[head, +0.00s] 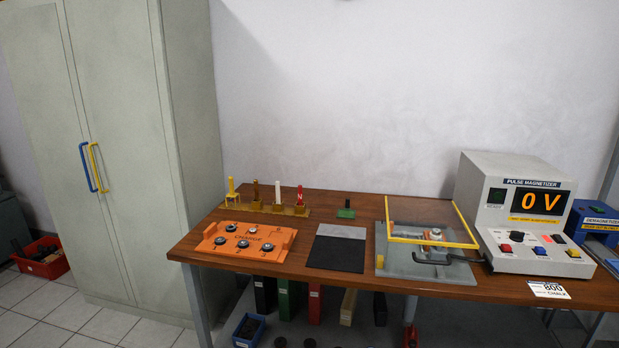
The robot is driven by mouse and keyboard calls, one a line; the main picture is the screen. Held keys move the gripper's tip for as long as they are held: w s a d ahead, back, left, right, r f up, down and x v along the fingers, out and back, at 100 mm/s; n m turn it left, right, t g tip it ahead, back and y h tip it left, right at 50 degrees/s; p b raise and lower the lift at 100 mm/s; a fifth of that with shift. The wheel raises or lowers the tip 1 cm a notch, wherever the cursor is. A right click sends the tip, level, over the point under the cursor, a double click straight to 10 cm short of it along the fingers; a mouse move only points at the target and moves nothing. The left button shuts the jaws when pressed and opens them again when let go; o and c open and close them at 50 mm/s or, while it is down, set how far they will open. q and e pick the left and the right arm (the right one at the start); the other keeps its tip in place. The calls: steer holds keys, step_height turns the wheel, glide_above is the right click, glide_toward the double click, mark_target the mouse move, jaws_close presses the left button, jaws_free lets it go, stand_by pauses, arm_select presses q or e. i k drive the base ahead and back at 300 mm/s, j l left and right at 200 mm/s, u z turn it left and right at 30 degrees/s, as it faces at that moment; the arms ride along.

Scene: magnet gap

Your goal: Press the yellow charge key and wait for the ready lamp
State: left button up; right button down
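The pulse magnetizer (473,190), a pale sloped console, stands at the right of the bench. Its display (540,203) reads 0 V in orange. A small dark green window (496,196) left of the display looks unlit; its label is too small to read. Several small keys and knobs sit on the lower front, including a red one (516,236) and a small red light (547,239) that looks lit. Neither of my grippers is in view.
On the wooden bench (350,277) are an orange tray (270,254) with dark discs, a dark mat (336,254), a yellow-framed clear guard (415,240) with a black handle, and a card (548,290) at the front edge. A blue demagnetizer (593,222) stands far right.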

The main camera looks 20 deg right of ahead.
mark_target(574, 253)
steer(key=z, duration=1.65)
